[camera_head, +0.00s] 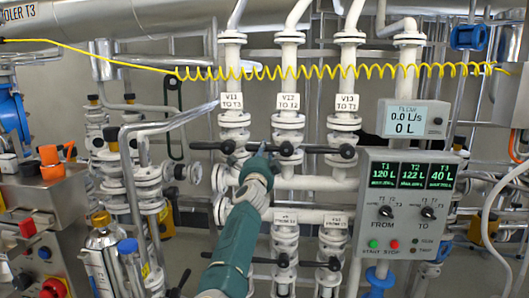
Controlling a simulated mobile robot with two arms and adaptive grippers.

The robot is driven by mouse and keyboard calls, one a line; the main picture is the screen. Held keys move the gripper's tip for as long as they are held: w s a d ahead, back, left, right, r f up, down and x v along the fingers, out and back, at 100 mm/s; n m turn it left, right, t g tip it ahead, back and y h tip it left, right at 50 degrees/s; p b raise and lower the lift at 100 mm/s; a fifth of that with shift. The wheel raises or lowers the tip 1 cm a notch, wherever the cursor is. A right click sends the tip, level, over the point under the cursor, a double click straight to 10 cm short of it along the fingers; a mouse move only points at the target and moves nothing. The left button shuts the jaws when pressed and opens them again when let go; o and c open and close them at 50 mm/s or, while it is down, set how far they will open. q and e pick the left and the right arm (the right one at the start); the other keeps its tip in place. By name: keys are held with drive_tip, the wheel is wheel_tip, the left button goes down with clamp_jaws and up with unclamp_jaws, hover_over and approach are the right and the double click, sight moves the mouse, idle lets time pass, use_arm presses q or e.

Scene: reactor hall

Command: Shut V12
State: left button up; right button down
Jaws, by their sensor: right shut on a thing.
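Three white valves stand in a row on vertical pipes, each with a small label plate. The middle plate (289,102) appears to read V12 TO T2. The black handle of V12 (287,149) points left, about horizontal, across its pipe. My right gripper (262,152), on a green arm from below, is shut on the left part of this handle and hides some of it. The handle of the left valve (227,147) and the handle of the right valve (346,151) also lie about horizontal. My left gripper is not in view.
A grey control panel (407,238) with tank readouts T1, T2 and T3 and two knobs stands right of the valves. A flow display (414,118) reads 0.0 L/s. Two lower valves have black handles. A coiled yellow hose (330,72) crosses above the labels.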

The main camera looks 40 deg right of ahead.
drive_tip(key=shift+w+a+r, duration=0.1)
drive_tip(key=shift+r, duration=0.55)
drive_tip(key=c, duration=1.6)
unclamp_jaws()
drive_tip(key=shift+o, duration=1.1)
drive_tip(key=shift+w+f, duration=0.45)
drive_tip(key=v, duration=0.7)
drive_tip(key=shift+s, duration=0.2)
drive_tip(key=shift+f, duration=0.1)
drive_tip(key=shift+w+a, duration=0.1)
drive_tip(key=shift+a, duration=0.05)
